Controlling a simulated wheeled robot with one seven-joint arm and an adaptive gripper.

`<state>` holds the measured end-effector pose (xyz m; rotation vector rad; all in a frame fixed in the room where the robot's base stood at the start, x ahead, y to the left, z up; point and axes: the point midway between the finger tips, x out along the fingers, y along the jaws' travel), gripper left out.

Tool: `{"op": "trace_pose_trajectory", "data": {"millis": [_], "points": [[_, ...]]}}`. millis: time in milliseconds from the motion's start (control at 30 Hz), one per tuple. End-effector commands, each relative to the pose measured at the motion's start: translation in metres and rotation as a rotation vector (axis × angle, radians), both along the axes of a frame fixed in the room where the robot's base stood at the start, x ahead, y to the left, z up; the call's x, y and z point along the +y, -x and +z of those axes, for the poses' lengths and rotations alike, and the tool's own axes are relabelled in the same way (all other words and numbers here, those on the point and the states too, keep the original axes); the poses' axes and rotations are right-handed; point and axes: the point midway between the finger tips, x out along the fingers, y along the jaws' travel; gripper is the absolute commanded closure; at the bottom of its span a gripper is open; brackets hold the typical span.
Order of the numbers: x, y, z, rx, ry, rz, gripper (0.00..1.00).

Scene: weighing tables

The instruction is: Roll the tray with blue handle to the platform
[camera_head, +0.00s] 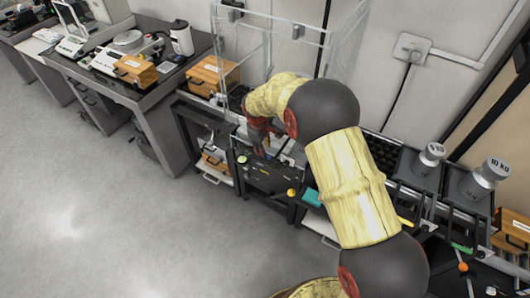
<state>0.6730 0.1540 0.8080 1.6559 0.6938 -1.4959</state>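My arm reaches across the middle of the view, and my gripper (262,148) points down beside a black bench unit (268,180) near the wall. The gripper is small and dark here, and its fingers blend into the unit, so I cannot tell whether they are open or shut or touching anything. Two dark trays at the right carry metal weights, one (428,158) on the left tray and one marked 10 KG (486,178) on the right tray. A teal piece (312,197) shows at the bench front beside my arm. I cannot clearly identify the blue handle or the platform.
A clear-walled enclosure (240,50) stands behind my gripper. Wooden boxes (208,73) sit at its left and below. A grey table (150,92) with scales and a kettle (181,38) is at the left. The grey floor (100,220) at the front left is clear.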

Motion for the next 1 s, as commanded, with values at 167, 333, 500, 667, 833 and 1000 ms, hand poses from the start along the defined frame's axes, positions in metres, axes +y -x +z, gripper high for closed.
{"op": "trace_pose_trajectory", "data": {"millis": [167,333,500,667,833,1000], "points": [[0.004,0.005,0.038,-0.002,-0.001,0.000,0.72],[0.006,0.009,0.061,-0.001,-0.001,0.000,0.72],[0.007,0.012,0.071,0.001,0.000,0.000,0.72],[0.008,0.012,0.073,0.002,0.000,0.000,0.72],[0.008,0.012,0.073,0.001,0.000,0.001,0.74],[0.044,0.025,0.066,0.018,0.006,0.058,0.74]]}}
